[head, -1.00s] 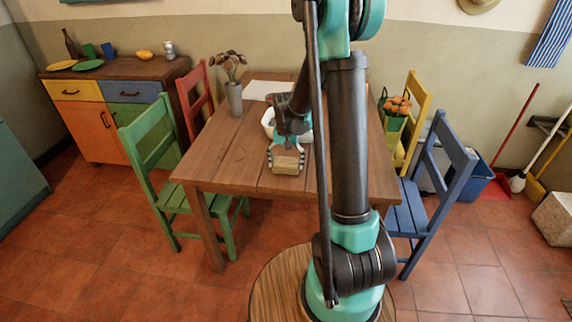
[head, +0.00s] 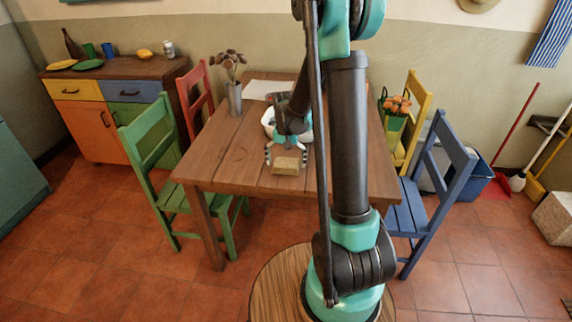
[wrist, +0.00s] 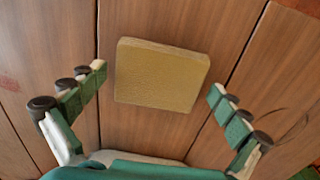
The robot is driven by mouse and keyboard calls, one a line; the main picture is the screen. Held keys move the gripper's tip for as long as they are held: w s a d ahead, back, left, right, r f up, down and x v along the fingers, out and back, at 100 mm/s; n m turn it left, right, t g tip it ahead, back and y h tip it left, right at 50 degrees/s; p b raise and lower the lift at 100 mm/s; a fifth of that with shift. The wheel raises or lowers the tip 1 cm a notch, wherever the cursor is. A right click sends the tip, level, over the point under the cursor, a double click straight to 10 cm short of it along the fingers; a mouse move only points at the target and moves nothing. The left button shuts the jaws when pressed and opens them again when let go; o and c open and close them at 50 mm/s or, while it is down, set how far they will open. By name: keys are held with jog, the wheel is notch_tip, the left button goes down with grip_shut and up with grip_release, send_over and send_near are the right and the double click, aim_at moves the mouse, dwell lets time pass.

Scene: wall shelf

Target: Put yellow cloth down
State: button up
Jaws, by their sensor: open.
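The yellow cloth (head: 286,166) is a flat, square, tan-yellow pad lying on the wooden table near its front edge. In the wrist view the cloth (wrist: 161,75) lies flat on the brown planks, between and slightly beyond the fingers. My gripper (head: 286,157) is just above and behind the cloth. In the wrist view my gripper (wrist: 160,88) is spread wide, with a clear gap between each finger and the cloth. It holds nothing.
A white bowl (head: 268,122) stands behind my gripper, partly hidden by my arm. A vase of dark flowers (head: 235,95) stands at the table's left. Green (head: 150,160), red (head: 194,88), yellow (head: 420,105) and blue (head: 445,150) chairs surround the table. The table's front left is clear.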

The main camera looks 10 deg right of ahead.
aim_at(286, 162)
notch_tip(286, 162, up, 11)
jog(key=s+d+f+n+t, duration=0.1)
jog(key=s+d+f+t, duration=0.1)
jog(key=s, duration=0.9)
jog(key=s+d+f+n+t, duration=0.2)
jog(key=s+f, duration=0.2)
jog(key=s, duration=0.7)
jog(key=shift+n, duration=0.3)
